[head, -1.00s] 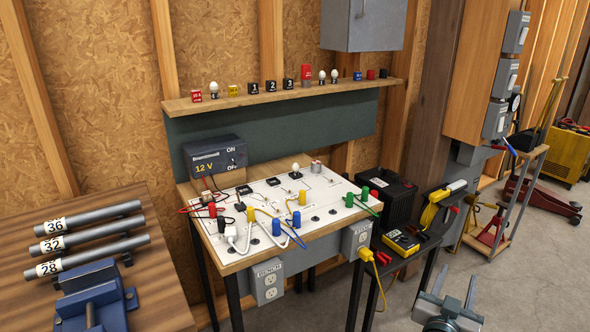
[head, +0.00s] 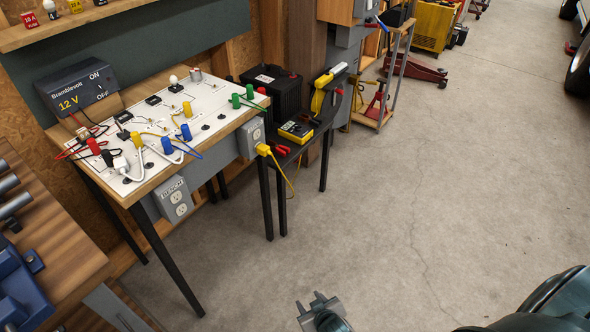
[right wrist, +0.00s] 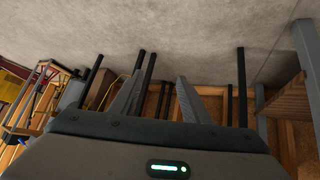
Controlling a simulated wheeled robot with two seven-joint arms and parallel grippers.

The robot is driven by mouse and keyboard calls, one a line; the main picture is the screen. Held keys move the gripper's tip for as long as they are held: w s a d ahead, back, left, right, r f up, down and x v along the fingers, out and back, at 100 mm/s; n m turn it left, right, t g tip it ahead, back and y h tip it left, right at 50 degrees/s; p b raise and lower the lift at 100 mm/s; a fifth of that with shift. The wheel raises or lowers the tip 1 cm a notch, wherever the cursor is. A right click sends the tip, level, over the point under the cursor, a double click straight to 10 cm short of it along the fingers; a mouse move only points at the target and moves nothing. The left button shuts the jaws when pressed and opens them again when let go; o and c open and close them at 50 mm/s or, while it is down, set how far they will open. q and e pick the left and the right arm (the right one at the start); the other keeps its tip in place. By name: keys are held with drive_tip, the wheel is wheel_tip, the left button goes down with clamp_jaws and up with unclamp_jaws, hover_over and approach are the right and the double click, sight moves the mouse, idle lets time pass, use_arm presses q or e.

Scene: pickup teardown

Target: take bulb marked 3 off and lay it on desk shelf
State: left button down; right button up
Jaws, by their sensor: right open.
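A white bulb (head: 173,80) stands upright in a socket at the back of the white circuit board (head: 215,97) on the small wood-topped desk. Any number marking on it is too small to read. The desk shelf (head: 70,24) shows only its right end at the upper left, above the desk. My right gripper (head: 318,300) is low over the concrete floor, in front of and right of the desk, well apart from the bulb. In the right wrist view its two fingers (right wrist: 157,92) are spread with nothing between them. My left gripper is not in view.
A power supply (head: 77,92) and colored wires crowd the board's left and front. A black side table with a yellow meter (head: 296,131) stands right of the desk. A workbench with a blue vise (head: 20,285) is at left. Open floor (head: 420,190) lies to the right.

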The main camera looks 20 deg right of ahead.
drive_tip(key=s+a+f+g, duration=0.1)
drive_tip(key=s+f, duration=0.4)
drive_tip(key=s, duration=0.3)
drive_tip(key=s+a+f+n+g+y, duration=0.1)
drive_tip(key=s+f+g, duration=0.1)
drive_tip(key=s+f, duration=0.4)
drive_tip(key=s, duration=0.3)
drive_tip(key=shift+s+a+f+y, duration=0.25)
drive_tip(key=shift+a+f+y, duration=0.05)
